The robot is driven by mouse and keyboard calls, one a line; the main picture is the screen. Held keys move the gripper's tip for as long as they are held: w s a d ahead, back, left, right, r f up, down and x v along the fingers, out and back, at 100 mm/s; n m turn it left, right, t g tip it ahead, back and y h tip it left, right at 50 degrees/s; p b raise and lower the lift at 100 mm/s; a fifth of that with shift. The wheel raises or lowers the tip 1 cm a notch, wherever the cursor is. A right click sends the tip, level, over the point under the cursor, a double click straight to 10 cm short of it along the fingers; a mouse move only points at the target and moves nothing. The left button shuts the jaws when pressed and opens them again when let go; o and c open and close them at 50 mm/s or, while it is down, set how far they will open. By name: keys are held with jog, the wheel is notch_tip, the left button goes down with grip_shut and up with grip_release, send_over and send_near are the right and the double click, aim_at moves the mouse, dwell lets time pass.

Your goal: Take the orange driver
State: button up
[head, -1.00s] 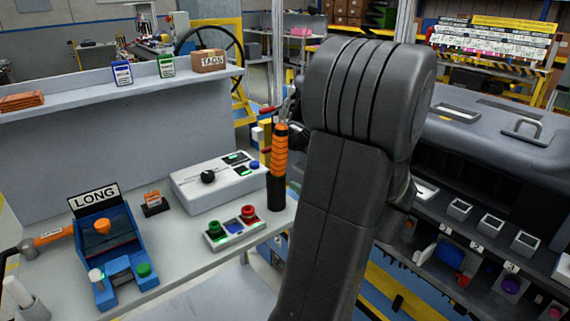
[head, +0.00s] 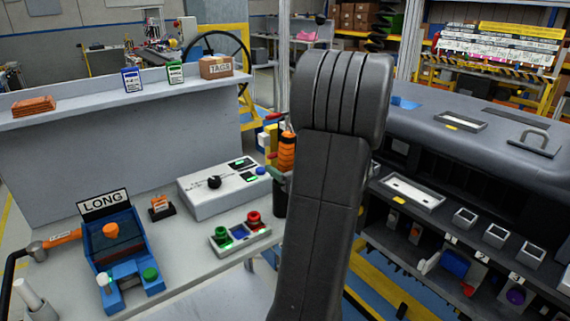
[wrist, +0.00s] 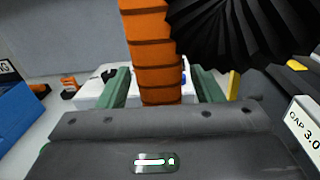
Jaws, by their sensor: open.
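The orange driver (head: 287,152) has a ribbed orange handle and stands upright in or above a dark cylinder (head: 280,198) at the bench's right end. My arm partly covers it in the head view. In the wrist view the orange driver (wrist: 150,52) rises between the two green fingers of my gripper (wrist: 163,84). The fingers are open, one on each side of the handle, with gaps visible. In the head view my gripper is mostly hidden behind my arm.
A white control box (head: 222,185) and a button box (head: 240,235) stand close left of the driver. A blue LONG fixture (head: 125,250) is farther left. In the wrist view a black ribbed object (wrist: 225,30) hangs close right of the handle, beside a GAP 3.0 label (wrist: 308,130).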

jog(key=shift+w+a, duration=0.4)
jog(key=shift+w, duration=0.1)
grip_shut()
jog(key=shift+r, duration=0.1)
